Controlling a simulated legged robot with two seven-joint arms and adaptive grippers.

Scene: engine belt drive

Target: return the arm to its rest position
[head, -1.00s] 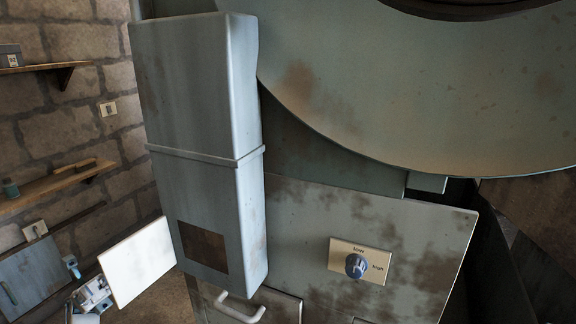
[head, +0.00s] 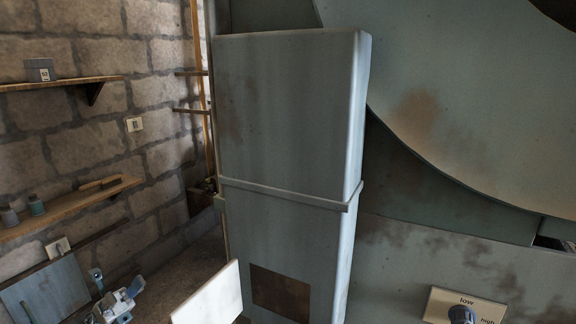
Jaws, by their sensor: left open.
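My left gripper (head: 118,303) is at the lower left of the head view, in front of the stone wall and apart from the shelves. Its jaws look open and empty. The arm behind it is cut off by the bottom edge. A white flat panel (head: 211,297) stands to the right of the gripper, beside the tall grey-blue metal housing (head: 290,120). My right gripper is not in view.
A low/high knob (head: 462,315) sits on the rusty machine body at the lower right. Two wooden shelves, the upper (head: 60,83) and the lower (head: 70,207), are on the stone wall. A grey cabinet panel (head: 47,292) is at lower left.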

